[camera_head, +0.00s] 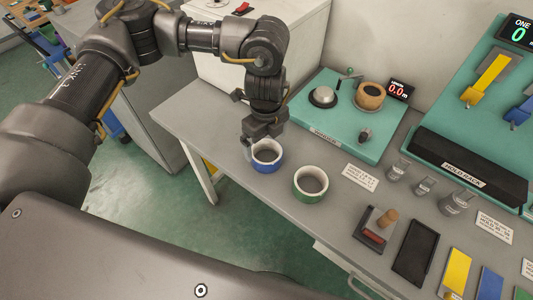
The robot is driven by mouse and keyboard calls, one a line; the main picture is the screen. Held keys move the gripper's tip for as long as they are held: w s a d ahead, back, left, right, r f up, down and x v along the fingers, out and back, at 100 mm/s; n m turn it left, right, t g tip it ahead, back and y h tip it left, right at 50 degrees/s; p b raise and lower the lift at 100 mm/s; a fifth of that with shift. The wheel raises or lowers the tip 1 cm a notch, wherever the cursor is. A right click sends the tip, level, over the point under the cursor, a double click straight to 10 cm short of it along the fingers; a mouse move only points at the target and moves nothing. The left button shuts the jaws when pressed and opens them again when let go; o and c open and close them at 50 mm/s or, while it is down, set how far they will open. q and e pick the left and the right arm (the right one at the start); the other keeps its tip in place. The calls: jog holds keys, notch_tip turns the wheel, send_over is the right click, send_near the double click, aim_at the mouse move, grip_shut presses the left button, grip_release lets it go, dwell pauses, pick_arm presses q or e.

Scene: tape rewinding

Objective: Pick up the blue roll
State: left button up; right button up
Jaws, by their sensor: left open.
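The blue roll (267,166), a ring of tape with a pale inside, lies on the grey table (197,116) near its front edge. My left gripper (262,145) points down right at the far side of the blue roll. Its fingers are partly hidden by the roll and the hand, so I cannot tell whether they touch it. It is open. A green roll (310,194) lies close to the right of the blue roll. My right gripper does not show.
A teal rewinder board (328,143) with a silver hub, a brown roll (370,96) and a red 0.0 display stands behind. Metal weights (397,170), a stamp (378,222) and a dark pad (415,252) lie to the right. A larger teal board (480,125) stands at the back right.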

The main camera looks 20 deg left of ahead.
aim_at(272, 144)
pick_arm(q)
jog(key=shift+d+f+p, duration=0.15)
jog(key=shift+f+p, duration=0.5)
jog(key=shift+f, duration=1.95)
jog(key=c, duration=0.9)
